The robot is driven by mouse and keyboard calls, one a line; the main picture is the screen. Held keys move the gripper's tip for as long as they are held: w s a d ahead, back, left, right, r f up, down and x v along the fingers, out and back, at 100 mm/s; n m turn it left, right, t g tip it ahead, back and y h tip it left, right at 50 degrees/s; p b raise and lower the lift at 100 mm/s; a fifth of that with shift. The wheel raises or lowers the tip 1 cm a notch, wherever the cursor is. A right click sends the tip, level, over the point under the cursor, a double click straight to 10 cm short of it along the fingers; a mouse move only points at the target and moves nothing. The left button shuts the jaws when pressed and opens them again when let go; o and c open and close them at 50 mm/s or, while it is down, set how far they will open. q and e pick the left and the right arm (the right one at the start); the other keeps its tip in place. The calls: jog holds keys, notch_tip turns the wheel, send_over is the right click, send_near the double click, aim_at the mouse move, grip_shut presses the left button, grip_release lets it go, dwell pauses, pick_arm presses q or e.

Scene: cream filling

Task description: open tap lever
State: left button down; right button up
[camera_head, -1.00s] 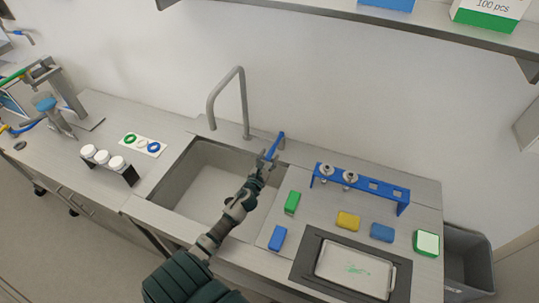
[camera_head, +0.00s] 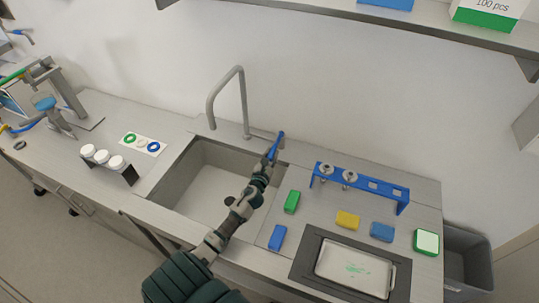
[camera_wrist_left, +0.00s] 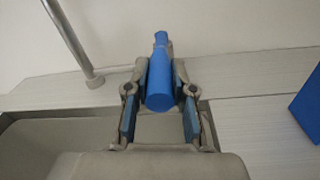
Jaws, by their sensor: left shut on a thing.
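The blue tap lever (camera_head: 277,145) stands at the back right of the sink (camera_head: 168,188); it also shows in the left wrist view (camera_wrist_left: 160,84). My left gripper (camera_head: 268,161) reaches over the sink's right edge to it. In the left wrist view the fingers of my left gripper (camera_wrist_left: 160,92) are on both sides of the lever and shut on it. The grey tap spout (camera_head: 243,100) rises behind the sink, left of the lever. My right gripper is not in view.
A blue rack (camera_head: 363,184) with two metal pieces stands right of the lever. Green (camera_head: 292,201), blue (camera_head: 277,237) and yellow (camera_head: 347,220) blocks lie on the counter near a tray (camera_head: 352,271). White-capped bottles (camera_head: 102,157) stand left of the sink.

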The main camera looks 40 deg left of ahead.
pick_arm(q)
jog(key=d+n+g+y, duration=0.1)
jog(key=w+d+n+y, duration=0.1)
jog(key=y, duration=0.1)
jog(key=shift+w+d+r+g, duration=0.1)
jog(key=shift+w+d+g, duration=0.1)
jog(key=shift+d+g, duration=0.2)
jog(key=shift+a, duration=0.1)
jog(key=c, duration=1)
grip_release()
jog(key=v, duration=1.2)
jog(key=shift+f, duration=0.2)
